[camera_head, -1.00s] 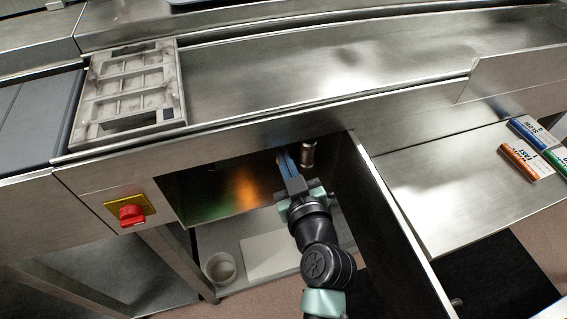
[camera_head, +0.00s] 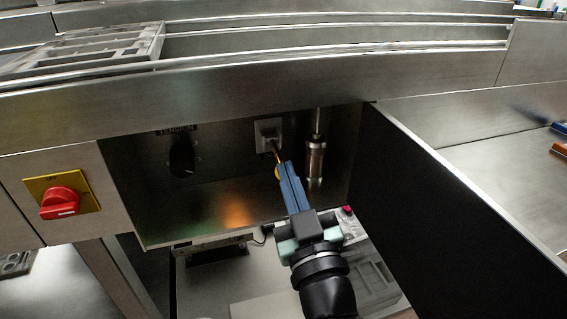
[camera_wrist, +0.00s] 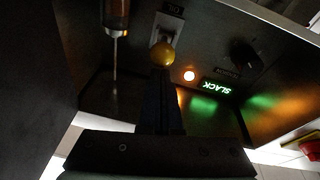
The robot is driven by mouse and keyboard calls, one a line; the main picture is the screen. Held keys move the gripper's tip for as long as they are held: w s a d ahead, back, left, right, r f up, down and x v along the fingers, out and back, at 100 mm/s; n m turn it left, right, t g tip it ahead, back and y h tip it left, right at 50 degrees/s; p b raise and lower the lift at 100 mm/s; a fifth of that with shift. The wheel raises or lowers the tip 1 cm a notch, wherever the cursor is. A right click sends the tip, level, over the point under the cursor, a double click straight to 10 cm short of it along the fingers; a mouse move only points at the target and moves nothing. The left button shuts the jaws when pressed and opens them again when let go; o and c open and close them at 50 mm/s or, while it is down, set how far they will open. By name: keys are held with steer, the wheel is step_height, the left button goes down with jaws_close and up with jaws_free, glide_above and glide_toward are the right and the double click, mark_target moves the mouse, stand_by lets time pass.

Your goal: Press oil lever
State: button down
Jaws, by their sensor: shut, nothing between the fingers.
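The oil lever is on a pale plate (camera_head: 268,134) on the back wall of the open recess. Its thin stem points down to a yellow knob (camera_head: 278,171), partly hidden by my fingers. In the wrist view the yellow knob (camera_wrist: 163,54) hangs in front of the plate, under a label that reads OIL (camera_wrist: 173,10). My gripper (camera_head: 284,168) is shut and empty, its blue fingers pointing up at the knob. In the wrist view the dark fingertips (camera_wrist: 161,76) are right at the knob's lower edge; I cannot tell whether they touch.
A metal cylinder (camera_head: 315,158) hangs just right of the lever. A black TENSION knob (camera_head: 182,155) is at left. The open door (camera_head: 440,215) bounds the right side. A red switch (camera_head: 60,203) is outside left.

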step_height(320, 180, down, 4)
steer(key=t+b, duration=0.1)
steer(key=b, duration=0.5)
steer(key=t+b, duration=0.1)
steer(key=b, duration=0.4)
steer(key=shift+w+r+y+b, duration=0.15)
steer(key=shift+r+y+b, duration=0.1)
steer(key=shift+y+b, duration=0.1)
steer(key=shift+t+b, duration=0.3)
steer(key=shift+b, duration=0.05)
steer(key=shift+w+a+b, duration=0.1)
steer(key=shift+b, duration=0.3)
